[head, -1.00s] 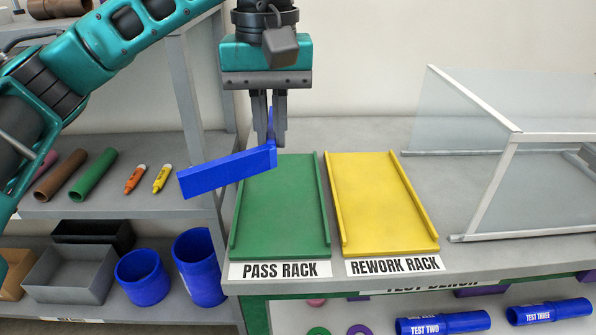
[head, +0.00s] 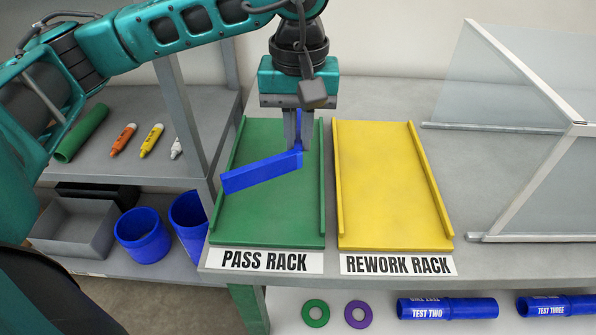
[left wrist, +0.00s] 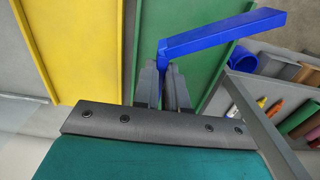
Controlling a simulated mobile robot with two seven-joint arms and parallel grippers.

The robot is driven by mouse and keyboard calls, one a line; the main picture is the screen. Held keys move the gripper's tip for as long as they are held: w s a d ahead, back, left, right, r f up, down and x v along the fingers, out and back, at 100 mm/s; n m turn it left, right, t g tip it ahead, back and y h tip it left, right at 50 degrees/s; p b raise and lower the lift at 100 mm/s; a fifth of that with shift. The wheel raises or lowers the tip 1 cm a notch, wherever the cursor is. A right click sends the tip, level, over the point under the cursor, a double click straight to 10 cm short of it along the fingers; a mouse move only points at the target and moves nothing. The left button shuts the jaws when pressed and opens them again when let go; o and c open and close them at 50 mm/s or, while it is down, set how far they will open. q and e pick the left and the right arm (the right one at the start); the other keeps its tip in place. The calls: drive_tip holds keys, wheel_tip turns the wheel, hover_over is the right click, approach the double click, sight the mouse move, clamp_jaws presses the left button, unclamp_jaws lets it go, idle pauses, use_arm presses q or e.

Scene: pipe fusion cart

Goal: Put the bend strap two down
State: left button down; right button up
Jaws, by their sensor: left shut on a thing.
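The bend strap two (head: 262,171) is a blue bent flat strip. My left gripper (head: 299,146) points down and is shut on one leg of it, and the other leg sticks out to the left. The strap is over the green pass rack (head: 270,215); I cannot tell whether it touches the rack. In the left wrist view the strap (left wrist: 222,37) reaches up and right from the fingertips (left wrist: 168,72), with the green rack (left wrist: 190,20) behind it. My right gripper is not in view.
The yellow rework rack (head: 390,190) lies to the right, empty. A clear-walled guard (head: 520,130) stands further right. On the left a shelf holds a green tube (head: 82,133) and markers (head: 152,140). Blue pipes (head: 447,308) and rings (head: 316,313) lie below the bench.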

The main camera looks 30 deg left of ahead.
sight(299, 140)
use_arm(q)
wheel_tip(299, 140, down, 8)
drive_tip(key=shift+f, duration=0.25)
drive_tip(key=shift+f+b, duration=0.2)
drive_tip(key=shift+b, duration=0.25)
drive_tip(key=c, duration=1.2)
unclamp_jaws()
drive_tip(key=shift+r, duration=0.1)
wheel_tip(299, 140, up, 12)
drive_tip(key=shift+r+p, duration=0.15)
drive_tip(key=shift+p, duration=0.3)
